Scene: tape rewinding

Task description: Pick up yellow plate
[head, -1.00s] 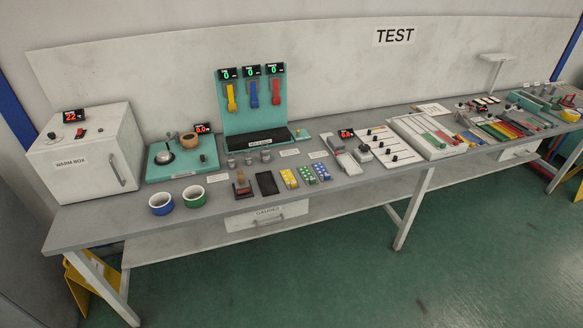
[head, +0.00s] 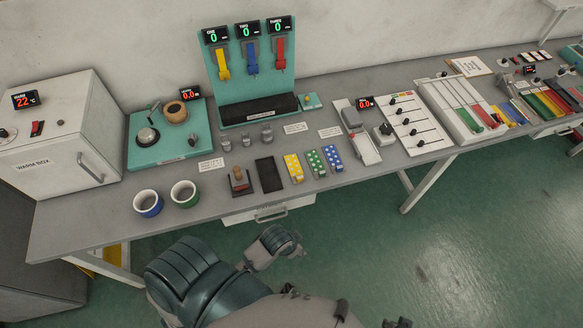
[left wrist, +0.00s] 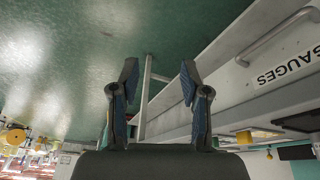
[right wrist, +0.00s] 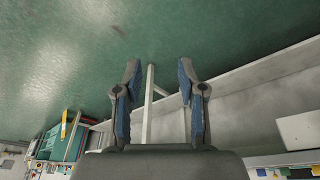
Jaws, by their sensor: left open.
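The yellow plate (head: 293,167) is a small yellow rectangle with light dots. It lies on the bench near the front edge, left of a green plate (head: 315,162) and a blue plate (head: 332,157) of like shape. My left gripper (left wrist: 160,78) has its two fingers apart with nothing between them. It is in front of the bench, with the GAUGES drawer at the right of its view. My right gripper (right wrist: 159,78) also has its fingers apart and empty, over the green floor by the bench. Neither gripper touches the plate.
A black tray (head: 268,174) and a brown stamp-like thing (head: 240,178) lie left of the plate. The GAUGES drawer (head: 270,214) is under the bench edge. Paper labels (head: 330,132) lie behind the plates.

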